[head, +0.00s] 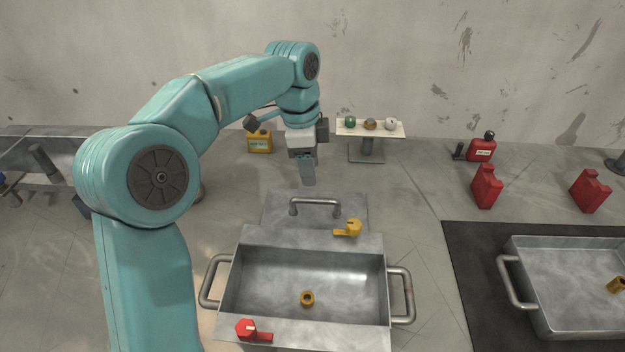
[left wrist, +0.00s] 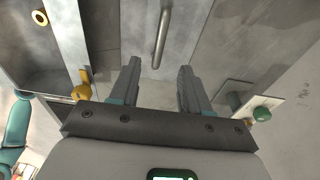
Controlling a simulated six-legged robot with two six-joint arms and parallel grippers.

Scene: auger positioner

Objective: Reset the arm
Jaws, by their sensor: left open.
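My left arm comes in from the left, and my left gripper (head: 307,172) hangs pointing down above the far end of the metal tray unit. In the left wrist view the two fingers of my left gripper (left wrist: 158,85) are apart with nothing between them. A grey bar handle (head: 315,202) stands on the unit's back plate, a little below and in front of the gripper. The same bar handle (left wrist: 162,35) shows beyond the fingertips in the left wrist view. My right gripper is not in either view.
The metal tray (head: 235,285) holds a brass ring (head: 307,298). A yellow lever (head: 348,229) and a red lever (head: 250,329) sit on its edges. Behind are a small stand (head: 366,133) with knobs and a yellow canister (head: 260,141). Red canisters (head: 486,187) and another tray (head: 560,245) are right.

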